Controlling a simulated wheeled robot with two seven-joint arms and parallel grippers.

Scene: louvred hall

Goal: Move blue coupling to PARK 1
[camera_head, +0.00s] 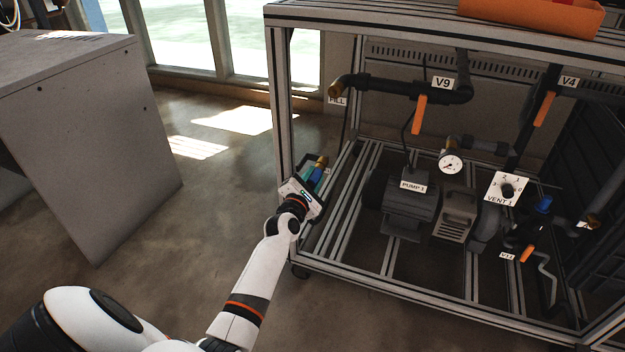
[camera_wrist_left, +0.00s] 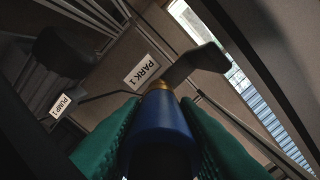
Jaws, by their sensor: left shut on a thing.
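My left gripper (camera_head: 316,174) reaches in at the left front post of the metal frame. Its green fingers (camera_wrist_left: 98,142) are shut on the blue coupling (camera_wrist_left: 161,130), one on each side. The coupling has a brass tip that points away from the wrist; in the head view it is small and partly hidden by the gripper. The PARK 1 label (camera_wrist_left: 142,71) is on a panel just beyond the tip. A dark elbow-shaped piece (camera_wrist_left: 205,64) begins right behind the brass tip; I cannot tell whether they touch. My right gripper is not in view.
Inside the frame (camera_head: 278,95) stand PUMP 1 (camera_head: 405,208), a gauge (camera_head: 451,162) and the orange-handled V9 valve (camera_head: 420,114). A grey cabinet (camera_head: 90,140) stands left; the floor between is clear.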

